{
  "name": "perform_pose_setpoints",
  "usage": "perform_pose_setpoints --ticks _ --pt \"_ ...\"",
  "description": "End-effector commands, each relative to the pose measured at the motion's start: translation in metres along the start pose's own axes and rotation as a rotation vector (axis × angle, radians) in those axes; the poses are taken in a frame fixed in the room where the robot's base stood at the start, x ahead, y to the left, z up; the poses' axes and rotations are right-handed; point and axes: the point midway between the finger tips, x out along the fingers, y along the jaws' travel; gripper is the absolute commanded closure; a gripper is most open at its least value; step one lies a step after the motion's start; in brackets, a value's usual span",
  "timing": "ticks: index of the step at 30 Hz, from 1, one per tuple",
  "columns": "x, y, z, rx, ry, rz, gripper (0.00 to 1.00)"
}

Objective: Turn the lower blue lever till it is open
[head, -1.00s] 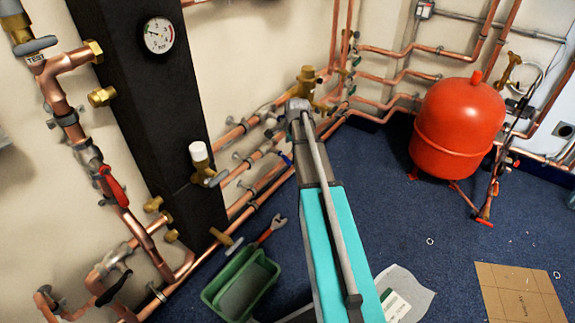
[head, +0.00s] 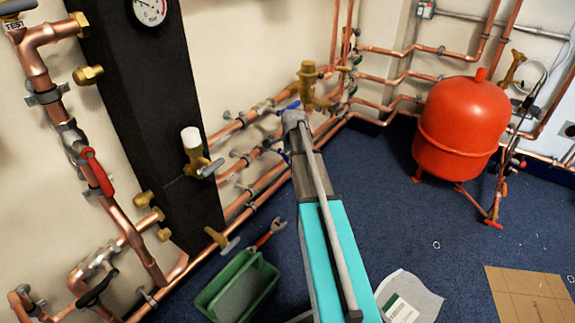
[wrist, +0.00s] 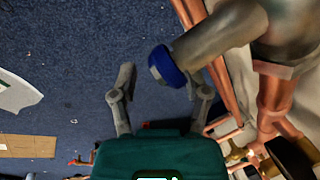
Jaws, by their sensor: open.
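Two small blue levers sit on the copper pipes by the wall in the head view. The upper blue lever (head: 291,105) shows just above the end of my arm. The lower blue lever (head: 283,156) shows only as a small patch at my arm's left edge, the rest hidden. In the wrist view, a blue-ended grey part (wrist: 164,64) reaches between the fingers of my open gripper (wrist: 160,88); I cannot tell which lever or fitting it is, or whether the fingers touch it. In the head view my arm hides the fingers.
Copper pipes (head: 262,182) run along the wall beside my arm. A white-capped brass valve (head: 193,150) stands out at left.

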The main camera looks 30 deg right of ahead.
Motion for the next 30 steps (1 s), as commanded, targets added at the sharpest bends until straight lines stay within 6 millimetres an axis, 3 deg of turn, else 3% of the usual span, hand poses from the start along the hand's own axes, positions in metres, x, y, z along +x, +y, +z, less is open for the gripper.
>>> perform_pose_setpoints --ticks 12,27,30 --pt "0.03 0.0 0.0 0.0 0.0 0.0 0.39" --pt "0.033 0.0 0.0 0.0 0.0 0.0 0.39" --pt "0.033 0.0 0.0 0.0 0.0 0.0 0.56"
